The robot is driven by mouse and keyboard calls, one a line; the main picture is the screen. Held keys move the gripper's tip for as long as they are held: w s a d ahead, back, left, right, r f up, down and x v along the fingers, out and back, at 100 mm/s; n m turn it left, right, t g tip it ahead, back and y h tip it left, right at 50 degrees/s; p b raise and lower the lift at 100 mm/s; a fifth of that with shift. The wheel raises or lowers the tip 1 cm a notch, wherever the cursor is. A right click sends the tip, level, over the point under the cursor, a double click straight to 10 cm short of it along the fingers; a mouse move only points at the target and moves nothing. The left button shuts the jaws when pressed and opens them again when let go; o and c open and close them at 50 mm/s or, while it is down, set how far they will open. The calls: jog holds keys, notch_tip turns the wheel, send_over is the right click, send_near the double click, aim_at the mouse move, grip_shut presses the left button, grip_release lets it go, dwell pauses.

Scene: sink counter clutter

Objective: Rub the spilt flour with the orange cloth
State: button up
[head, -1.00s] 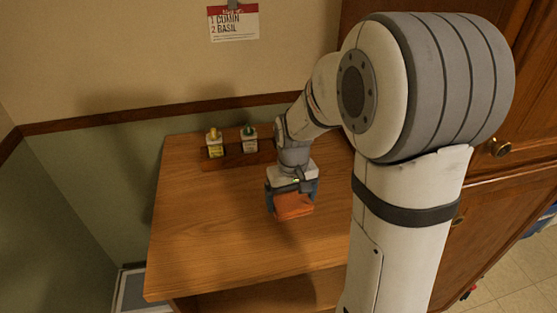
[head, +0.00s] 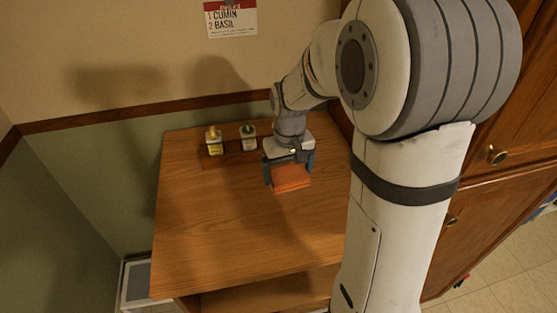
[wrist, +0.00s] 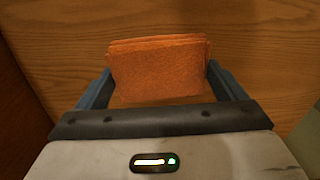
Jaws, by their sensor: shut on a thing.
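The orange cloth (head: 291,178) is folded into a thick pad. My gripper (head: 288,172) is shut on it, with one finger at each side. The wrist view shows the cloth (wrist: 158,70) between the two blue-grey fingers of my gripper (wrist: 160,88). It is over the wooden top (head: 225,225), right of its middle. I cannot tell whether the cloth touches the wood. No spilt flour can be made out on the visible wood; the part under the cloth and behind my arm is hidden.
A small wooden rack (head: 232,159) at the back holds a yellow-capped bottle (head: 214,141) and a green-capped bottle (head: 249,137), left of my gripper. A card (head: 231,18) hangs on the wall. Wooden cabinets (head: 490,200) stand at the right. The front and left of the top are clear.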

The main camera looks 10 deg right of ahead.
jog(key=shift+r+p, duration=0.5)
jog(key=shift+r, duration=0.5)
jog(key=shift+a, duration=0.1)
